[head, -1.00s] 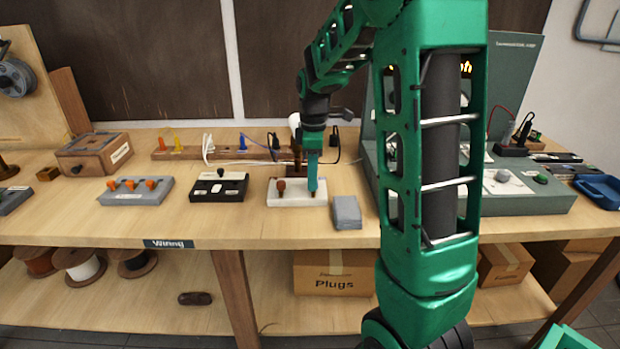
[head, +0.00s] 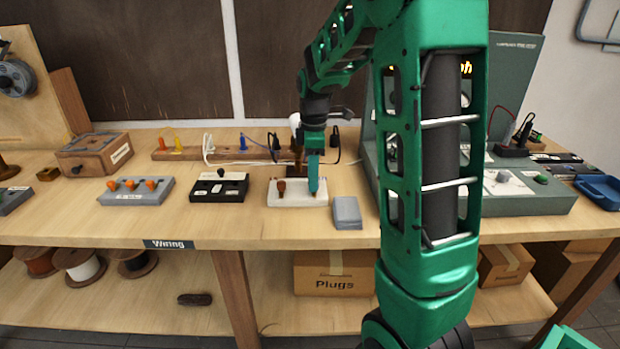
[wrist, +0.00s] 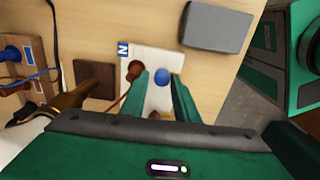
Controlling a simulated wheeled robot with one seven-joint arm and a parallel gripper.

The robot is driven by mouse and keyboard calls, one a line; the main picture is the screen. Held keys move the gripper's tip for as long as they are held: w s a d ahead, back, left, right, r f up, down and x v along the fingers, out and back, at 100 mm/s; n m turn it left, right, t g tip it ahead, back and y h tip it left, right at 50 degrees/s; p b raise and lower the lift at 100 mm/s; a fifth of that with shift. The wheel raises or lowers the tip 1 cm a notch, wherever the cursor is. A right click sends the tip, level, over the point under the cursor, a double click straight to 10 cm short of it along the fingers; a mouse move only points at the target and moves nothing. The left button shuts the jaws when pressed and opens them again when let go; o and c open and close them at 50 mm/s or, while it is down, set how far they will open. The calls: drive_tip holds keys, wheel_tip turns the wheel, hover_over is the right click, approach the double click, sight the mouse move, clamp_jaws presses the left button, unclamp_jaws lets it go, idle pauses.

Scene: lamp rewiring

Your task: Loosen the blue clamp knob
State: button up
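The blue clamp knob (wrist: 162,77) is a small round knob on a white terminal block (wrist: 157,56). In the wrist view it sits between the two fingertips of my gripper (wrist: 162,82), with a visible gap on each side. My gripper is open around the knob. In the head view my gripper (head: 314,188) points down over the right part of the white block (head: 298,199) and hides the blue knob. A brown knob (head: 282,187) stands on the left part of the block. It also shows in the wrist view (wrist: 136,69), just beside one finger.
A grey block (head: 347,212) lies right of the white block. A black terminal block (head: 219,187) and a grey one with orange knobs (head: 136,191) stand to the left. Plugs and cables lie behind on a wooden rail (head: 225,153). A grey-green case (head: 530,203) stands at right.

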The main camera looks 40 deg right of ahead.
wheel_tip(320, 180, up, 11)
drive_tip(key=shift+f, duration=0.15)
idle(0.4)
idle(0.5)
drive_tip(key=s+a+f+m, duration=0.1)
drive_tip(key=s+f+m, duration=0.2)
drive_tip(key=s+m, duration=0.3)
drive_tip(key=s+a+f+m, duration=0.1)
drive_tip(key=s+f+m, duration=0.2)
drive_tip(key=s, duration=1)
drive_tip(key=s+a+f+m, duration=0.1)
drive_tip(key=s+f+m, duration=0.2)
drive_tip(key=s+m, duration=0.5)
drive_tip(key=shift+s+m, duration=0.4)
drive_tip(key=shift+s, duration=0.65)
drive_tip(key=shift+a, duration=0.1)
